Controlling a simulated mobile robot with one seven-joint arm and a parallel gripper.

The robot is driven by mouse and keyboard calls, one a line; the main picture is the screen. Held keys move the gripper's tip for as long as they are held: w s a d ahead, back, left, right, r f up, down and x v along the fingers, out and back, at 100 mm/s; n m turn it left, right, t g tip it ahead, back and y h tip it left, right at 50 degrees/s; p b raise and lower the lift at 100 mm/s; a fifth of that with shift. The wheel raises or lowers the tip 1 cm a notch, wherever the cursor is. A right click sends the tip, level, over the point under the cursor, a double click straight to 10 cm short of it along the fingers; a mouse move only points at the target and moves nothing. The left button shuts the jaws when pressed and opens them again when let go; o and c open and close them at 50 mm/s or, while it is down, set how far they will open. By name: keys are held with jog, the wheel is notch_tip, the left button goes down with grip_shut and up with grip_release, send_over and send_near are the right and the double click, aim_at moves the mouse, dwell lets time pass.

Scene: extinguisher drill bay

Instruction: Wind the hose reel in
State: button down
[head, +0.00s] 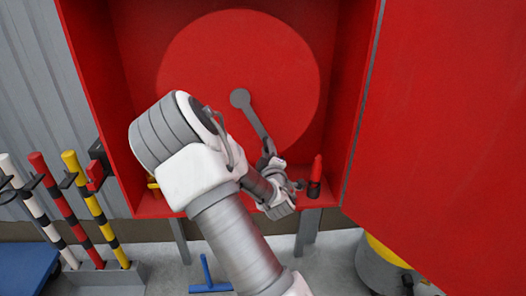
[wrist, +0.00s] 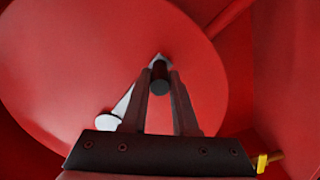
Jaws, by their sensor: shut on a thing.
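The hose reel (head: 190,70) is a large red disc inside an open red cabinet (head: 98,80). A grey crank arm (head: 255,120) runs from its hub down and to the right. In the wrist view the reel (wrist: 60,60) fills much of the picture, with the light crank arm (wrist: 122,106) behind the left finger. My gripper (head: 268,152) is at the crank's lower outer end. In the wrist view my gripper (wrist: 160,84) is shut on the dark crank handle (wrist: 160,72), which sits between the fingertips. No hose can be made out.
A red nozzle-like object (head: 316,172) stands on the cabinet floor, right of my gripper. The cabinet door (head: 450,120) stands open at right. Striped poles (head: 83,195) stand in a rack at left. A blue tool (head: 208,278) and a grey-yellow bin (head: 380,265) are below.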

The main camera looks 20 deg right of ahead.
jog(key=shift+d, duration=0.1)
dwell(0.3)
jog(key=c, duration=0.7)
grip_release()
jog(key=shift+r, duration=0.1)
jog(key=shift+p+v, duration=6.95)
jog(key=shift+v, duration=1.8)
